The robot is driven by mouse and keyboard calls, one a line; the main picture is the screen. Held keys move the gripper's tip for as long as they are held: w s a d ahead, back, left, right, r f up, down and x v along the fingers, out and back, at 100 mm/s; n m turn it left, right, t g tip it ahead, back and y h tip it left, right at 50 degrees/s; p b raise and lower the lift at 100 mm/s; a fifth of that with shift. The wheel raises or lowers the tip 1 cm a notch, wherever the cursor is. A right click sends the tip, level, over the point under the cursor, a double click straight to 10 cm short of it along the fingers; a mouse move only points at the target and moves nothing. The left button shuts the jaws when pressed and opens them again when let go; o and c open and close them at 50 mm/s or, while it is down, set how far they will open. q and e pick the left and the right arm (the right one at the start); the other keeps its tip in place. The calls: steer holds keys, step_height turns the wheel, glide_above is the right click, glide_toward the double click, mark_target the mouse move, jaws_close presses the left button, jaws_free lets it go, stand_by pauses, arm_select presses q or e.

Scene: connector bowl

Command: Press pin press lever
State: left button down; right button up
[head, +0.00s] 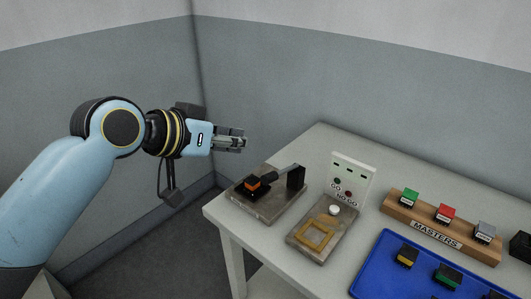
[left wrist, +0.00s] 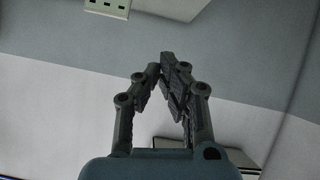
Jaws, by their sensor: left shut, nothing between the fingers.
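The pin press (head: 268,205) stands at the table's left corner, a grey-brown base plate with a black upright block. Its dark lever (head: 285,172) reaches left from the block. A black connector with an orange part (head: 256,184) sits at the lever's left end; whether they touch I cannot tell. My left gripper (head: 244,141) is shut and empty. It hovers above and left of the press, clear of the lever. In the left wrist view its fingertips (left wrist: 167,65) are together. My right gripper is not in view.
A plate with a yellow frame (head: 316,236) and a white GO / NO GO panel (head: 352,178) stand right of the press. A wooden MASTERS rack (head: 425,226) holds several connectors. A blue tray (head: 378,262) holds more connectors. Grey walls lie behind; the air around the gripper is free.

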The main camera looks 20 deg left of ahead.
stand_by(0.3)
arm_select(q)
steer(key=p, duration=0.1)
glide_above(267, 174)
steer(key=w, duration=0.1)
steer(key=f, duration=0.4)
steer(key=shift+a+f, duration=0.25)
steer(key=shift+f, duration=0.1)
steer(key=f, duration=0.2)
steer(key=shift+s+d+f+p, duration=0.2)
steer(key=shift+f+p, duration=0.1)
steer(key=shift+s+f, duration=0.35)
steer(key=shift+f, duration=0.45)
